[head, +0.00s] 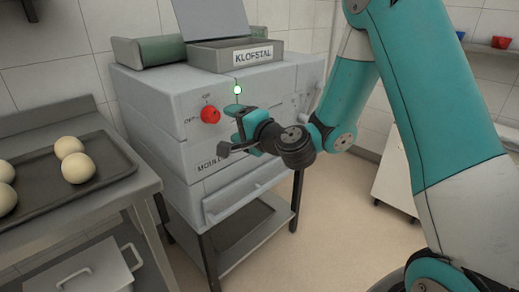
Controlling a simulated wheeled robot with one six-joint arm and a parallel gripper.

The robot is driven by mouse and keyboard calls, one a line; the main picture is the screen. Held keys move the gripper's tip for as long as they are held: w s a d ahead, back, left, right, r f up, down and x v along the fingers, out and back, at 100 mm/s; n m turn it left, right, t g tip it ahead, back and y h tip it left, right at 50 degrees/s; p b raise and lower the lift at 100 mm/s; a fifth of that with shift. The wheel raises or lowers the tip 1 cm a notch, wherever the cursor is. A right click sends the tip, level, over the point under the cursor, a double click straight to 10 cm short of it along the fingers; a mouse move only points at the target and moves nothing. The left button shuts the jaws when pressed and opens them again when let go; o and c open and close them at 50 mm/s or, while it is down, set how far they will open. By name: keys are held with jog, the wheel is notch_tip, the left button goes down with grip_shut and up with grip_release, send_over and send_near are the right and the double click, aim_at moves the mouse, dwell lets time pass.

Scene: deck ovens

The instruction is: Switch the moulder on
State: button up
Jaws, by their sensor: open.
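The moulder (165,120) is a light grey box-shaped machine on a dark stand, with part of its name lettered on the front. A red round knob (210,114) sits on its front at the upper left, with small lettering above and to its left. I cannot tell for sure where the knob points. A small green lamp (238,90) above and right of the knob looks lit. My gripper (227,130) is open and empty in front of the moulder, just right of and below the knob in the picture. It appears apart from the knob.
A dark tray (112,180) with several dough balls lies on the steel table at left. A lidded container (95,277) stands below it. A box marked KLOFSTAL (278,46) and a green roller (160,49) top the moulder. The floor (330,225) at right is partly clear.

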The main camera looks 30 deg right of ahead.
jog(key=b+v, duration=0.8)
jog(key=b, duration=0.3)
jog(key=shift+s+b, duration=0.25)
jog(key=shift+b, duration=0.1)
jog(key=shift+r, duration=0.1)
jog(key=s+a+f+n+g+y, duration=0.2)
jog(key=s+a+f+n+g, duration=0.5)
jog(key=s+a+n+g, duration=0.3)
jog(key=s+f+n+g+h, duration=0.1)
jog(key=s+f+n+g, duration=0.15)
jog(key=s+n, duration=0.3)
jog(key=s+f+n+g+h, duration=0.2)
jog(key=s+n+g, duration=0.15)
jog(key=s, duration=0.25)
notch_tip(320, 180, up, 22)
jog(key=s+p, duration=0.1)
jog(key=p, duration=2.1)
jog(key=shift+s+f+n, duration=0.2)
jog(key=shift+s+n, duration=0.05)
jog(key=shift+n, duration=0.15)
